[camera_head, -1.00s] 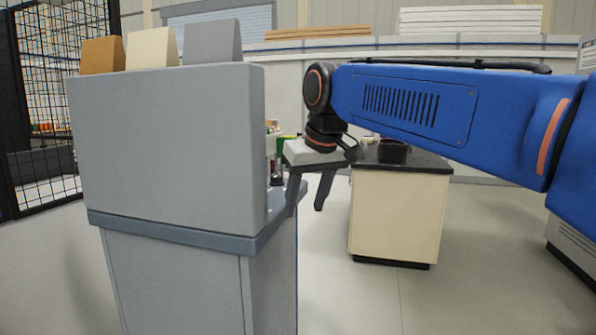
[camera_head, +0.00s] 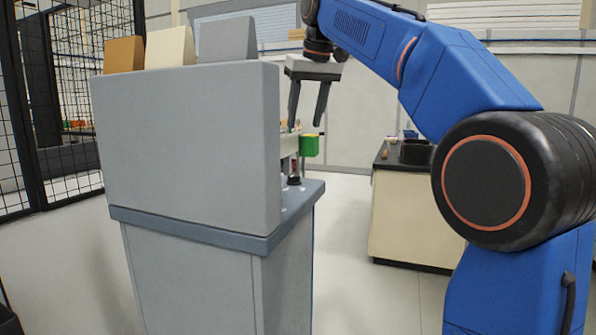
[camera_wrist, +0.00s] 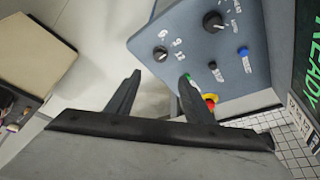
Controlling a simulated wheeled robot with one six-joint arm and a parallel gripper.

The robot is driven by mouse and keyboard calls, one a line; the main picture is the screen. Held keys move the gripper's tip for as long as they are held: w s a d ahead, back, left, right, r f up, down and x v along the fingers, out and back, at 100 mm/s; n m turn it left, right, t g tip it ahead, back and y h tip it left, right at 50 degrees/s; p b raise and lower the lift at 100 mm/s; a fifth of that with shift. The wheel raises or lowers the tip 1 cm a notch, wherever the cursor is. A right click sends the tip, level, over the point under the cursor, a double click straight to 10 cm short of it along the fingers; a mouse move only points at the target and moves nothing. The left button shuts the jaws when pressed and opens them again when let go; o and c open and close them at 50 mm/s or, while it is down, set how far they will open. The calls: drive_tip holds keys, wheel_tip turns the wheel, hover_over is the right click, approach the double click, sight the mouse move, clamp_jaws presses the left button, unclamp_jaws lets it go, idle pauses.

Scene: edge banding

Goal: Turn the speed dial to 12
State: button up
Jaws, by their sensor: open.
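In the wrist view a small black knob (camera_wrist: 160,53) with pale numerals beside it sits on the blue-grey control panel (camera_wrist: 190,40). A larger black knob (camera_wrist: 213,21) with small markings sits further right.
The panel also carries a blue button (camera_wrist: 243,52), a green button (camera_wrist: 187,77) and a red-and-yellow stop button (camera_wrist: 211,100). A green READY display (camera_wrist: 305,45) is at the right. The grey machine (camera_head: 190,150) fills the left; a cream cabinet (camera_head: 410,215) stands right, with floor between.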

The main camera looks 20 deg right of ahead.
sight(294, 175)
drive_tip(key=x, duration=1.7)
drive_tip(key=shift+s, duration=0.15)
drive_tip(key=c, duration=1)
